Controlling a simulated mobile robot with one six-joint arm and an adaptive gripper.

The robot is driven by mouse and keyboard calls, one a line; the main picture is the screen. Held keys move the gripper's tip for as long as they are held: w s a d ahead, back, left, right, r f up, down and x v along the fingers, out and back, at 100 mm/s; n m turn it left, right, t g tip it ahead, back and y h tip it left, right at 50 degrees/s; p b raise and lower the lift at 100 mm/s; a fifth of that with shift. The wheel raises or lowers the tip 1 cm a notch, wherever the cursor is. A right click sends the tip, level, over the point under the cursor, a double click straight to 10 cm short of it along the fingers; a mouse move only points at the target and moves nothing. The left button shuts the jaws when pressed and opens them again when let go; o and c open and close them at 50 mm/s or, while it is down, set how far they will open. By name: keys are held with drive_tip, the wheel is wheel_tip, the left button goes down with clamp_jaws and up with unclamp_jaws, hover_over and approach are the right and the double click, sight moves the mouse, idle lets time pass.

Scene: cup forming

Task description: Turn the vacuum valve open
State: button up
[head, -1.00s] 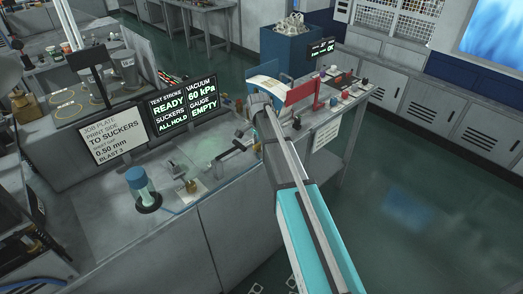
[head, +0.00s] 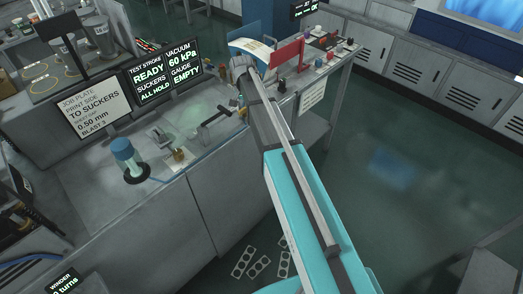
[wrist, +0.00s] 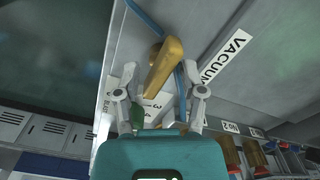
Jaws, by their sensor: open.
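The vacuum valve shows in the wrist view as a yellow-brass lever handle (wrist: 163,62) on a round brass hub, tilted a little off upright. A white label reading VACUUM (wrist: 225,57) is beside it on the grey panel. My gripper (wrist: 160,70) is open, with one finger on each side of the handle; I cannot tell whether either finger touches it. In the head view the end of my arm is over the right part of the bench, and the valve cannot be made out there. The monitor (head: 165,76) reads vacuum 60 kPa, suckers all hold, gauge empty.
A blue hose (wrist: 146,18) runs past the handle. More brass-coloured parts (wrist: 228,150) are at lower right in the wrist view. On the bench, a blue-capped jar (head: 128,158) and a black-handled lever (head: 213,117) stand left of my arm. A red panel (head: 287,52) stands beyond it.

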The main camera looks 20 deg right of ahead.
sight(244, 108)
drive_tip(key=n, duration=1.2)
drive_tip(key=shift+n, duration=0.4)
wheel_tip(244, 108, up, 14)
drive_tip(key=p, duration=1.4)
drive_tip(key=s+f+m+b, duration=0.2)
drive_tip(key=s+f+b, duration=0.1)
drive_tip(key=s, duration=0.5)
drive_tip(key=s+f+m+b, duration=0.2)
drive_tip(key=s+f+b, duration=0.2)
drive_tip(key=s, duration=0.5)
drive_tip(key=s+f+m+b, duration=0.2)
drive_tip(key=s+f+b, duration=0.1)
drive_tip(key=s, duration=0.6)
drive_tip(key=shift+a+f, duration=0.25)
drive_tip(key=shift+a, duration=0.1)
drive_tip(key=shift+o, duration=0.3)
drive_tip(key=shift+s, duration=0.1)
